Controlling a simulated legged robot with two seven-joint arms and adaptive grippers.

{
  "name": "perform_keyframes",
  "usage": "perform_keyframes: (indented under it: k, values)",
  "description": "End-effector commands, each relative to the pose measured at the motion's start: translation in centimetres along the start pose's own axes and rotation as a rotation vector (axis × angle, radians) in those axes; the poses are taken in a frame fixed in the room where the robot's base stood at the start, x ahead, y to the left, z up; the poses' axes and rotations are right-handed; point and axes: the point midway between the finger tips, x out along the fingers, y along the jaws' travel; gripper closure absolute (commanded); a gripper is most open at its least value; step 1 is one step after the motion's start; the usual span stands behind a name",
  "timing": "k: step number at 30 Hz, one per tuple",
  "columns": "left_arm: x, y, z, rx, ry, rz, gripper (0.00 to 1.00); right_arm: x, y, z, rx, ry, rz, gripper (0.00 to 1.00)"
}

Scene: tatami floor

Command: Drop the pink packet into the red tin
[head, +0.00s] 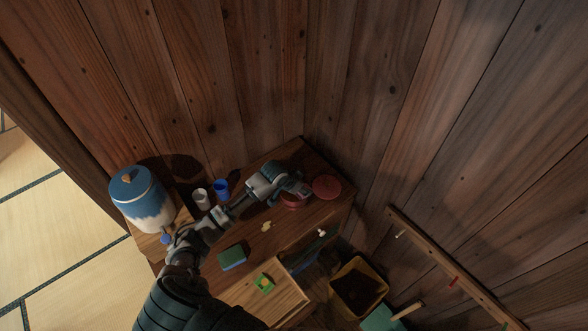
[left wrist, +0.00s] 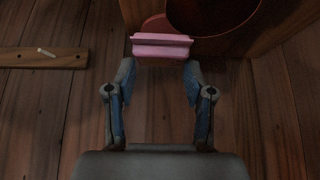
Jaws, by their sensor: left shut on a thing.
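My left gripper (head: 303,190) reaches over the wooden cabinet top to the red tin (head: 293,202). In the left wrist view, the gripper (left wrist: 160,66) is shut on the pink packet (left wrist: 161,46), held across its fingertips. The tin's dark round opening (left wrist: 212,14) lies beyond the packet and to its right, and the packet looks close to its rim. I cannot tell the height of the packet over the tin. In the head view the gripper hides the packet and part of the tin. My right gripper is not in view.
A red lid (head: 327,187) lies right of the tin. A blue-and-white jar (head: 142,197), a white cup (head: 201,199) and a blue cup (head: 221,188) stand left. A green-and-blue sponge (head: 232,257) lies in front. A yellow bin (head: 358,287) and a peg rail (head: 455,268) are at right.

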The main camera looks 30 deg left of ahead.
Motion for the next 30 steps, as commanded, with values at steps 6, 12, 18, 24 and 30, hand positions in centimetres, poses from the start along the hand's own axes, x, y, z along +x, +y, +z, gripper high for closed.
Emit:
perform_keyframes:
  k: [6,12,18,24,30]
  values:
    - [0.2,-7.0,0.8,0.006,0.001,0.002,0.91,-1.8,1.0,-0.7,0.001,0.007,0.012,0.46]
    - [1.0,-8.2,1.5,0.005,0.003,0.002,0.91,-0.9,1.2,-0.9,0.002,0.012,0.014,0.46]
    - [2.8,-8.2,2.7,0.004,0.002,0.003,0.91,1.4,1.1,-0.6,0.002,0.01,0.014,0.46]
    - [4.8,-8.3,4.1,0.003,0.002,0.004,0.91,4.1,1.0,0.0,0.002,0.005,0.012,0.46]
    - [5.6,-8.2,4.5,0.003,0.002,0.003,0.91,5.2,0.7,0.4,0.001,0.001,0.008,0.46]
